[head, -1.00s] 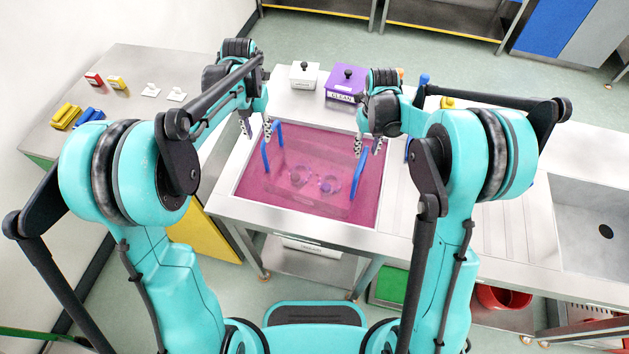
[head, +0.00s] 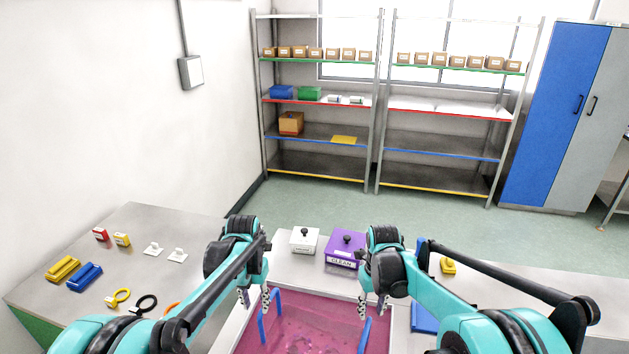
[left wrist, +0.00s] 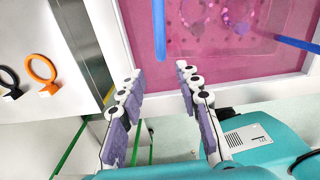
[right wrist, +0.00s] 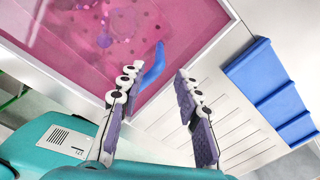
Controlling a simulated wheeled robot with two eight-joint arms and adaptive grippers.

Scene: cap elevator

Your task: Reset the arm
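My left gripper (head: 255,299) hangs near the left edge of the pink-filled basin (head: 300,335) in the head view. In the left wrist view its fingers (left wrist: 158,92) are spread apart with nothing between them. My right gripper (head: 373,304) hangs near the basin's right side. In the right wrist view its fingers (right wrist: 158,82) are also apart and empty. A blue handle (head: 270,316) stands at the basin's left and another blue handle (head: 365,335) at its right. A clear tray with round items inside (left wrist: 235,22) lies in the pink liquid.
A white box (head: 304,241) and a purple box labelled CLEAN (head: 344,251) stand behind the basin. A left side table (head: 200,212) carries coloured blocks and rings. Shelves (head: 318,140) and a blue cabinet (head: 553,115) stand at the back.

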